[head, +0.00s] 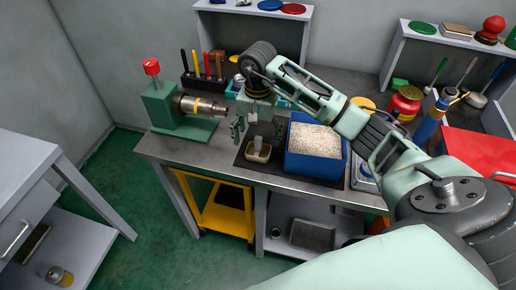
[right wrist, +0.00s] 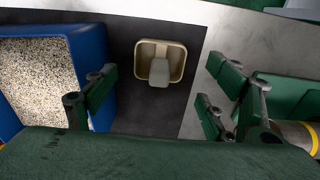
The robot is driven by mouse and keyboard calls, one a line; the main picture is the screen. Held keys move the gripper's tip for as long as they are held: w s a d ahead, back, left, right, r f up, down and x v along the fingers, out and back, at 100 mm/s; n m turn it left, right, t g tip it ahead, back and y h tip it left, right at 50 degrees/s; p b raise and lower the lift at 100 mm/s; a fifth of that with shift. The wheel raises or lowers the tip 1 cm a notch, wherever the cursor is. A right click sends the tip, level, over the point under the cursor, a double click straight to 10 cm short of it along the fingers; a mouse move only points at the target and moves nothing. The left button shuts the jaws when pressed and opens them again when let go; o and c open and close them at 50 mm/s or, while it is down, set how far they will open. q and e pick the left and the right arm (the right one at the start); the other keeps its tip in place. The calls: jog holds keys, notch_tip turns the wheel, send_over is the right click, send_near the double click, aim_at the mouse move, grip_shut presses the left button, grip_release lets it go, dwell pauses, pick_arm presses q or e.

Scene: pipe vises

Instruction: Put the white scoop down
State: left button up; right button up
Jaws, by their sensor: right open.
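The scoop (head: 258,153) looks cream-white, with a squarish pan and a pale upright part that may be its handle. It rests on the dark mat (head: 238,160), left of the blue bin (head: 318,167) of pale grains. The right wrist view also shows the scoop (right wrist: 176,48), lying between the lines of my fingers but beyond them. My right gripper (head: 257,124) is above the scoop with its fingers spread and nothing between them; it shows in the wrist view too (right wrist: 160,95). My left gripper is not in view.
A green pipe vise (head: 160,105) with a metal pipe stands to the left on the workbench (head: 160,148). A tool rack (head: 205,82) stands behind it. A red jar (head: 404,104) is to the right. Bare bench lies between vise and mat.

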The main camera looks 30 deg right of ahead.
notch_tip(320, 180, up, 6)
jog(key=shift+f+b, duration=0.1)
jog(key=shift+b, duration=0.45)
